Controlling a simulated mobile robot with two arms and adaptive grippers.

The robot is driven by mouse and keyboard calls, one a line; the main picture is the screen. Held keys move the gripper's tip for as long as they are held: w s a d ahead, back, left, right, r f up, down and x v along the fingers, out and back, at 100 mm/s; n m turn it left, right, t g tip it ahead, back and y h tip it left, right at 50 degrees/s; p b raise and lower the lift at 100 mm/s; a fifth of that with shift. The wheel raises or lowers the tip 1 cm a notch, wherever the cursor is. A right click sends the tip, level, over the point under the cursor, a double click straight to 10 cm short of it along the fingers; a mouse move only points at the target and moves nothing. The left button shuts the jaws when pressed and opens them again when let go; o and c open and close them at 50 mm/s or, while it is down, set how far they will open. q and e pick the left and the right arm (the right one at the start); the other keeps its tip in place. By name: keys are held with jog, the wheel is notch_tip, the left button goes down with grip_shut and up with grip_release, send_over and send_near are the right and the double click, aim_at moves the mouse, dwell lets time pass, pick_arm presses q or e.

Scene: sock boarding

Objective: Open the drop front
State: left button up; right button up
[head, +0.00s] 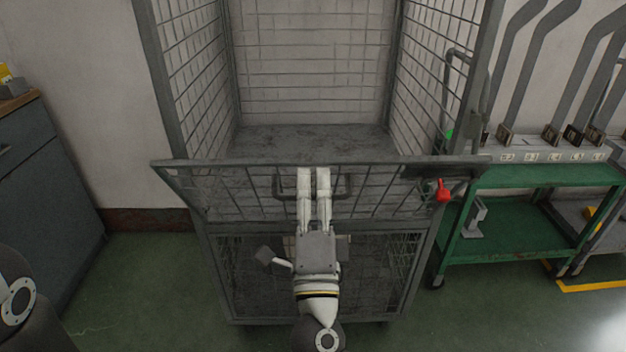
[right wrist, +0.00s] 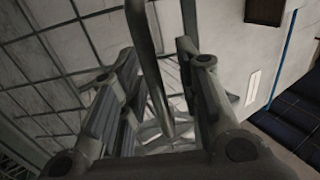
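The drop front (head: 240,163) is the mesh front panel of a grey wire cage trolley (head: 152,50). Its top rail leans out toward me, away from the cage posts, so the panel is tilted partway. A handle (head: 281,187) sits at its upper middle. A red latch knob (head: 442,190) is at its right end. My right gripper (head: 314,172) is at the handle, its two fingers apart. In the right wrist view a grey bar (right wrist: 150,60) passes between the fingers (right wrist: 160,85), with gaps visible beside it. My left gripper is not in view.
A green cart (head: 535,178) with numbered slots and grey boards stands close on the right. A dark cabinet (head: 45,190) is on the left. The trolley's upper bay (head: 310,142) looks empty. Green floor shows on both sides.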

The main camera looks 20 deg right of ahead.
jog(key=b+v, duration=0.3)
jog(key=v, duration=0.4)
jog(key=shift+s+f, duration=0.25)
jog(key=shift+f, duration=0.05)
jog(key=shift+r, duration=0.1)
dwell(0.4)
